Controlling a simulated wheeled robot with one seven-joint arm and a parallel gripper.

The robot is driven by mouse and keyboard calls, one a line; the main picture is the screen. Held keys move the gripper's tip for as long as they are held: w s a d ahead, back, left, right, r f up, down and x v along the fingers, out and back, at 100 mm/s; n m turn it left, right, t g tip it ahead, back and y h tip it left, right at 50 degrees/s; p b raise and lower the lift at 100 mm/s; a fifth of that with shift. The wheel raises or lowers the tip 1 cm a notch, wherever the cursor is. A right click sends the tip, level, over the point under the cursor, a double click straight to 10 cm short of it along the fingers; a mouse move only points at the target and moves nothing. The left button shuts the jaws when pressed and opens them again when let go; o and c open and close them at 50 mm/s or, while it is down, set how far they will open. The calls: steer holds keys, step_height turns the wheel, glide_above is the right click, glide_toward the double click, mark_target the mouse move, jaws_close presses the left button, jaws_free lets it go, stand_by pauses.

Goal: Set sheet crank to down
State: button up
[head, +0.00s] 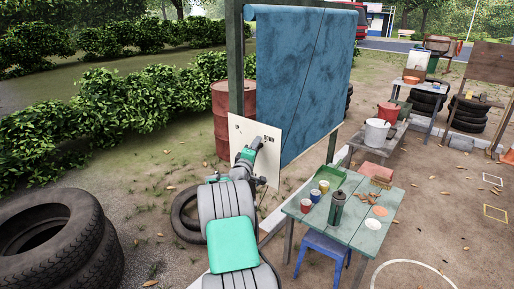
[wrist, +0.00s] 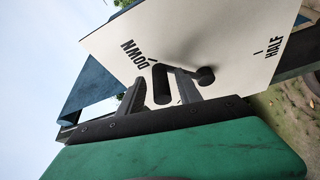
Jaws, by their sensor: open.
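The dark sheet crank (wrist: 183,71) is mounted on a white panel (head: 239,130), which also shows in the wrist view (wrist: 235,35). In the wrist view its cylindrical grip (wrist: 162,86) lies at the left, near the tick below the word DOWN; a round dark end (wrist: 206,75) is at the right. HALF is printed farther right. My gripper (wrist: 160,92) is open, with its fingers on either side of the grip; contact cannot be told. In the head view my gripper (head: 256,144) covers most of the crank. The blue sheet (head: 300,75) hangs extended beside the panel.
A green table (head: 350,228) with cups and a dark flask stands to the right, a blue stool (head: 322,250) in front of it. Stacked tyres (head: 60,245) are at the left. A red barrel (head: 222,112) stands behind the panel.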

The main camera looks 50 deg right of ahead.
steer(key=shift+a+f, duration=0.15)
steer(key=shift+a, duration=0.1)
steer(key=b+v, duration=0.3)
steer(key=v, duration=0.4)
steer(key=shift+s+a, duration=0.1)
